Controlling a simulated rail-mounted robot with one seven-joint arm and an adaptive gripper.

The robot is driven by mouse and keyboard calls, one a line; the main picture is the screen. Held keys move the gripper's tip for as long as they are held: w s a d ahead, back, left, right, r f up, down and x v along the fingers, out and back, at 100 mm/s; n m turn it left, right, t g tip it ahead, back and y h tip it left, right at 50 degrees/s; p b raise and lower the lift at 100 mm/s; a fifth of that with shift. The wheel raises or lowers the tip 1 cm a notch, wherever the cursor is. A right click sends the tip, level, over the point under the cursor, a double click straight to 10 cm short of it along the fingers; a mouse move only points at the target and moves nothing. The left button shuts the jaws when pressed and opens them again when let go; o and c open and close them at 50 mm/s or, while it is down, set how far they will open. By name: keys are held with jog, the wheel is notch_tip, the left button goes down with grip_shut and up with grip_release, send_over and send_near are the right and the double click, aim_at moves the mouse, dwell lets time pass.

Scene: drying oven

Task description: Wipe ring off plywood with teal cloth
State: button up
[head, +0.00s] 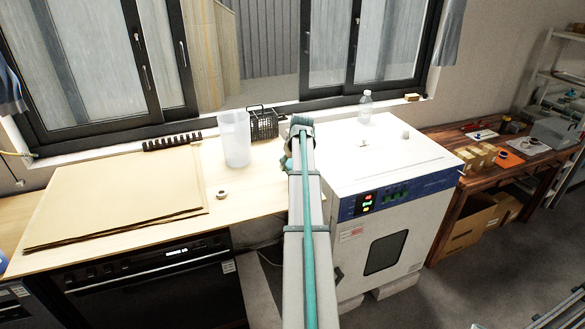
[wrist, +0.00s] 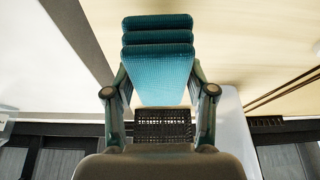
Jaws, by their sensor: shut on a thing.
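The teal cloth (wrist: 158,38) is folded in several layers between the two fingers of my gripper (wrist: 158,80) in the wrist view. My gripper is shut on it. In the head view my gripper (head: 300,128) is at the far end of my arm, near the gap between the counter and the white oven, and is mostly hidden by the arm. The pale plywood top (head: 255,190) lies left of it. I cannot make out a ring mark on it. A small white round piece with a dark centre (head: 222,194) lies there.
A translucent beaker (head: 235,138) and a black wire basket (head: 264,124) stand at the back of the plywood. Brown sheets (head: 120,195) cover its left part. The white oven (head: 385,165) stands right, with a clear bottle (head: 365,108) on top. Bare plywood shows around the round piece.

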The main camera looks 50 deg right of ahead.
jog(key=shift+r+p, duration=0.55)
jog(key=shift+r, duration=0.95)
